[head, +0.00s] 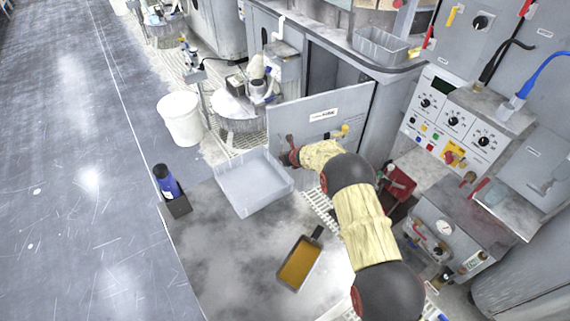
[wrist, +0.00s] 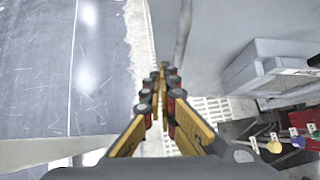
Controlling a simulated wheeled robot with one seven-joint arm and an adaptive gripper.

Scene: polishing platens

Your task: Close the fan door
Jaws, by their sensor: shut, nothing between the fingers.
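The fan door (head: 320,112) is a grey panel with a white label, standing open and swung out from the dark opening of the grey cabinet (head: 322,68). A yellow fitting (head: 345,130) sits near its lower right. My gripper (head: 287,157) is by the door's lower left corner in the head view; I cannot tell whether it touches the panel. In the wrist view my gripper (wrist: 162,72) has its fingertips together with nothing between them. A plain grey surface fills the upper right there; I cannot tell whether it is the door.
A grey tray (head: 252,184) lies left of my arm, with a blue bottle (head: 167,182) beyond it. A yellow-brown pan (head: 299,264) lies in front. A white bucket (head: 181,118) stands at the left. A control panel (head: 452,120) is at the right. The floor (head: 70,180) at far left is clear.

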